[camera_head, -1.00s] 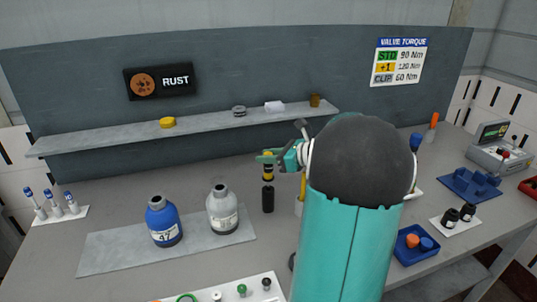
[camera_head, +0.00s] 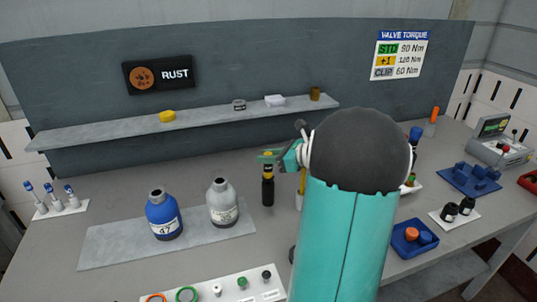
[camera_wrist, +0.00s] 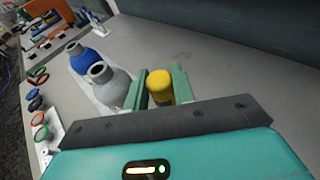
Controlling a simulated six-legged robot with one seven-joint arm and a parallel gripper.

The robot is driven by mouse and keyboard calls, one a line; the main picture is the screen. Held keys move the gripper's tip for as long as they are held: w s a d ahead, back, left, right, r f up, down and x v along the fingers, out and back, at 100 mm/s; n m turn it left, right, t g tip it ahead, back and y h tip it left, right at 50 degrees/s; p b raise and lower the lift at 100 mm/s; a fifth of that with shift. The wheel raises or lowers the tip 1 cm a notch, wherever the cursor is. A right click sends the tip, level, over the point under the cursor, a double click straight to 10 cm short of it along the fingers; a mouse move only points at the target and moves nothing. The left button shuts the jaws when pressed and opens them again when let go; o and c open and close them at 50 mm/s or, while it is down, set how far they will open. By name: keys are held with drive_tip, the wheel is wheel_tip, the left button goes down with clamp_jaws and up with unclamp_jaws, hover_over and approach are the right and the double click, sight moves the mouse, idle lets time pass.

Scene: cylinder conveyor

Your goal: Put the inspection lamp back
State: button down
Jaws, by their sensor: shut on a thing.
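My gripper (camera_wrist: 160,80) is shut on the inspection lamp, whose rounded yellow end (camera_wrist: 159,90) shows between the green fingers in the wrist view. In the head view my gripper (camera_head: 268,157) is left of my arm, over the back middle of the workbench. The lamp's yellow part (camera_head: 268,174) shows just below the fingers. An upright black cylinder (camera_head: 268,193) stands directly beneath, in line with the lamp. The lamp's lower end meets or enters it; how deep cannot be told.
A grey bottle (camera_head: 222,208) and a blue bottle (camera_head: 163,218) stand on a mat (camera_head: 105,245) to the left. A shelf (camera_head: 95,134) runs along the back panel. A yellow upright item (camera_head: 302,182) stands close right of the black cylinder. Blue trays lie farther right.

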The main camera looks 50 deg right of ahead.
drive_tip(key=shift+f, duration=0.9)
drive_tip(key=c, duration=1.1)
unclamp_jaws()
drive_tip(key=shift+r, duration=0.1)
drive_tip(key=shift+r, duration=2.9)
